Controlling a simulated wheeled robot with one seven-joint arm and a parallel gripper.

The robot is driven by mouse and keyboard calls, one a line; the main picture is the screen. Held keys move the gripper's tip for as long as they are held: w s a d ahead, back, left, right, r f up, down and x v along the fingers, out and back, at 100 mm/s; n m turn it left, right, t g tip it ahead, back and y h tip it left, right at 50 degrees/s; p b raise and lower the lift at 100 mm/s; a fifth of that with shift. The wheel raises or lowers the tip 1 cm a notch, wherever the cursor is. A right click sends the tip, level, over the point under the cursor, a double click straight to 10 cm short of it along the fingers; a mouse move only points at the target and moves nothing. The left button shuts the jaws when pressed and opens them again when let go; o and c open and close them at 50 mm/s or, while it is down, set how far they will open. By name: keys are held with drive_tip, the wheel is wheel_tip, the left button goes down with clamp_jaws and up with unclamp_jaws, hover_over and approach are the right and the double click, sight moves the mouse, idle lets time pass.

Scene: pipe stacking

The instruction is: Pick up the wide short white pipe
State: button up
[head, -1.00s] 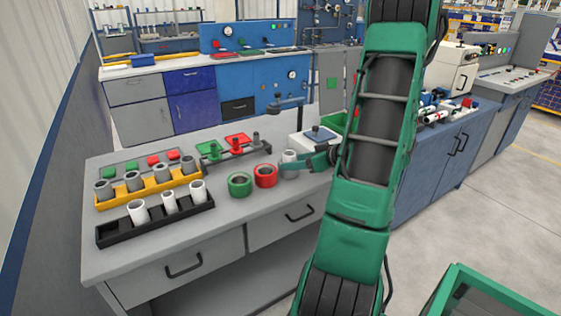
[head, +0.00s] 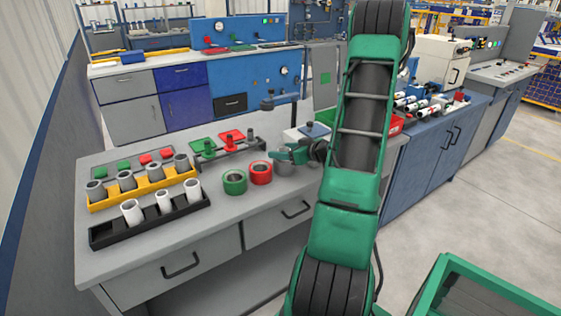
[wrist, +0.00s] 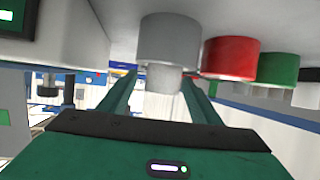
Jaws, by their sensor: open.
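In the head view, a grey ring (head: 284,169) stands on the bench, with my gripper (head: 284,154) just above it, partly hiding it. In the wrist view, which looks upside down, a pale whitish pipe (wrist: 165,79) sticks out of the grey ring (wrist: 169,38). My open gripper (wrist: 160,92) has a finger on each side of this pipe; contact cannot be told. Three white pipes stand in a black tray (head: 150,229) at left: a wider left one (head: 132,213), a middle one (head: 163,202) and a right one (head: 193,190).
A red ring (head: 260,173) and a green ring (head: 234,182) stand close to the left of my gripper. A yellow tray (head: 147,190) holds several grey pipes. A dark stand with red and green plates (head: 232,136) is behind. The bench front is clear.

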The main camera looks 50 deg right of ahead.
drive_tip(key=x, duration=0.3)
drive_tip(key=shift+w+a, duration=0.1)
drive_tip(key=shift+w, duration=0.15)
drive_tip(key=c, duration=1.2)
drive_tip(key=shift+r, duration=0.1)
